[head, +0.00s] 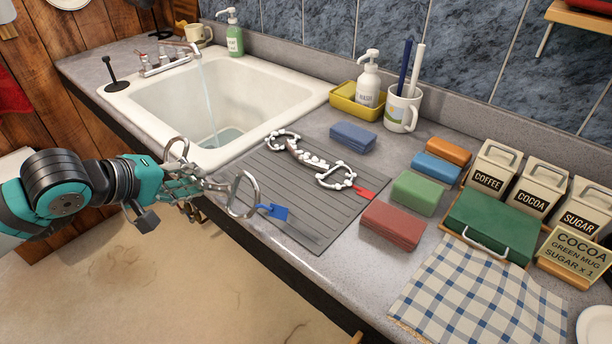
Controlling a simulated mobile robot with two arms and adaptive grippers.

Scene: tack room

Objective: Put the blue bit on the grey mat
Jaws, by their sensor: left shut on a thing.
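My left gripper (198,186) is shut on the blue bit, a metal bit with a ring at each end. One ring (256,190) of the blue bit and its blue tag (273,211) show to the right of the fingers. The other ring shows above them. The gripper hides the bit's middle. The blue bit is held by the counter's front edge, its tag overlapping the near left part of the grey mat (297,213) in the picture. A second bit (337,177) with a red tag and white foam on it lies on the mat. My right gripper is not in view.
A sink (150,110) with running water is left of the mat. Several sponges, a blue one (353,137), a green one (418,192) and a red one (392,225) among them, lie around the mat's right side. A mug (402,108) and a soap bottle (368,80) stand behind.

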